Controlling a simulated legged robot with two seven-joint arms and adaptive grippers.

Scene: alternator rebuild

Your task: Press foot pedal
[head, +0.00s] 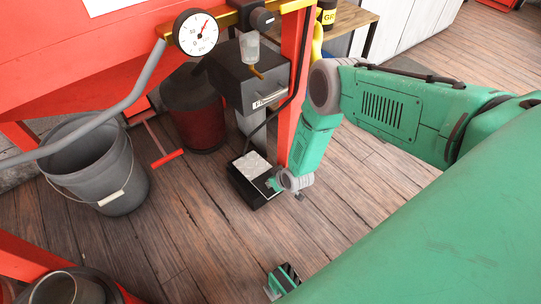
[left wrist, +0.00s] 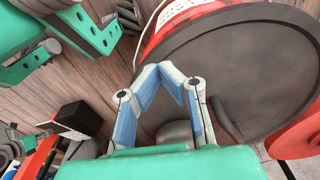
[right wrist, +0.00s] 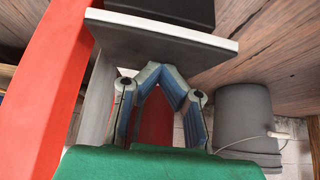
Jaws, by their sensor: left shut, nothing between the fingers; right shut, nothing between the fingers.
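The foot pedal (head: 252,165) is a pale metal tread plate on a black base, on the floor below a grey box (head: 250,80) on a red frame. My right gripper (head: 273,184) is shut and empty at the pedal's right edge. In the right wrist view the floor is at the top; the pedal (right wrist: 160,38) lies just beyond the closed fingertips (right wrist: 162,68). I cannot tell whether they touch it. My left gripper (left wrist: 162,68) is shut and empty, away from the pedal, near a large dark disc (left wrist: 235,75).
A grey bucket (head: 95,165) stands left of the pedal, and a dark red drum (head: 192,110) behind it. A red post (head: 295,80) rises close beside my right arm. A pressure gauge (head: 196,32) and grey lever (head: 100,120) hang above.

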